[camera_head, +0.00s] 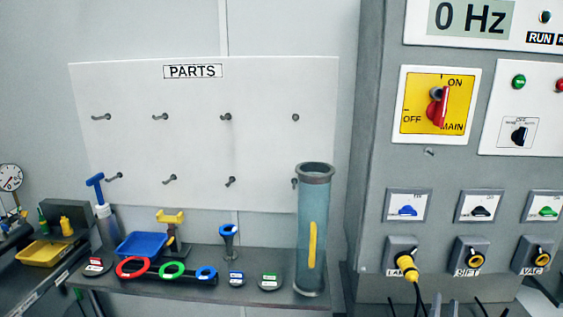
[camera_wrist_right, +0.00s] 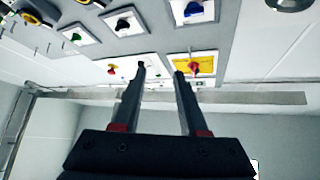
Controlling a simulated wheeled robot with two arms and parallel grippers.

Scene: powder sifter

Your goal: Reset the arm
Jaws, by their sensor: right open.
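My right gripper (camera_wrist_right: 160,72) shows in the right wrist view with its two dark fingers apart and nothing between them. The fingers point toward a grey control panel, which appears upside down there. The yellow main switch plate (camera_wrist_right: 202,64) with a red handle shows near the right fingertip; I cannot tell the distance. In the head view the same main switch (camera_head: 438,106) is on the panel's upper part. Small dark tips show at the bottom edge of the head view, too little to identify surely. My left gripper is not in view.
The control panel (camera_head: 375,150) fills the right side, with a yellow plug (camera_head: 406,267) in its left socket. A tall clear cylinder (camera_head: 312,225) stands on the shelf (camera_head: 210,295). Coloured rings, a blue tray (camera_head: 141,245) and small parts stand left of it. The parts board (camera_head: 200,140) has empty pegs.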

